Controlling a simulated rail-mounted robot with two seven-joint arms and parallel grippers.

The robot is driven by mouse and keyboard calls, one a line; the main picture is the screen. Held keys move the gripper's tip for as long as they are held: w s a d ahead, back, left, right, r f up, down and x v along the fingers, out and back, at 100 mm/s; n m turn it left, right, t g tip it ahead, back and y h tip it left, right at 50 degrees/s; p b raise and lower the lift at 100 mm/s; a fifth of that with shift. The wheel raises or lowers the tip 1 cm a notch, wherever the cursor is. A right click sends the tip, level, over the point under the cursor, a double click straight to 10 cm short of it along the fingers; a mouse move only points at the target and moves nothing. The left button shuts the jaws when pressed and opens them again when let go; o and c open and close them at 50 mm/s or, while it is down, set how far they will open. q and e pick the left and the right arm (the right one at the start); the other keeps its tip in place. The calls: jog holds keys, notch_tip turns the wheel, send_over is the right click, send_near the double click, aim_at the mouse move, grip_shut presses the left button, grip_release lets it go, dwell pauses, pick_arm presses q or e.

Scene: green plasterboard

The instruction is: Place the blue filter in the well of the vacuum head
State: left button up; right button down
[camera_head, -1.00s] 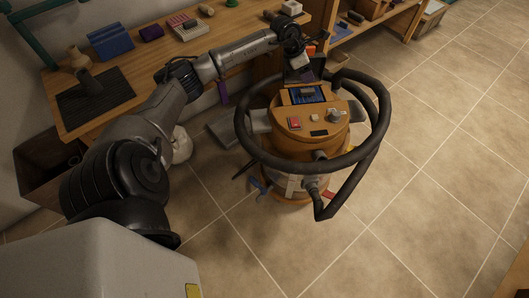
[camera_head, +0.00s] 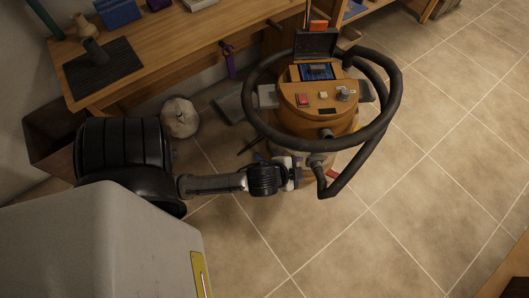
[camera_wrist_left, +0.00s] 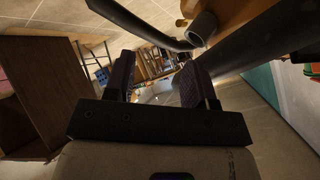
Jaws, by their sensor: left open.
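The vacuum head (camera_head: 296,121) is the orange top of a round vacuum on the floor. Its dark lid (camera_head: 315,44) stands open at the back. The blue filter (camera_head: 317,72) shows as a blue rectangle with a dark patch inside the well; whether it is fully seated I cannot tell. My left gripper (camera_head: 291,175) is low at the vacuum's near left side, below the head and close to the hose connection. In the left wrist view the left gripper (camera_wrist_left: 160,85) is open with nothing between its fingers. My right gripper is not in view.
A thick black hose (camera_head: 385,115) loops around the vacuum and bends down at the front. A wooden bench (camera_head: 165,60) with a dark mat (camera_head: 104,68) stands behind left. A pale round object (camera_head: 180,118) lies on the floor under it. The tiled floor right is clear.

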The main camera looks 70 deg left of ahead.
pick_arm(q)
jog(key=s+d+f+n+g+h, duration=0.2)
jog(key=s+d+g, duration=0.4)
jog(key=s, duration=0.6)
jog(key=shift+s+d+n+h, duration=0.15)
jog(key=shift+d+n+h, duration=0.15)
jog(key=shift+d+h, duration=0.25)
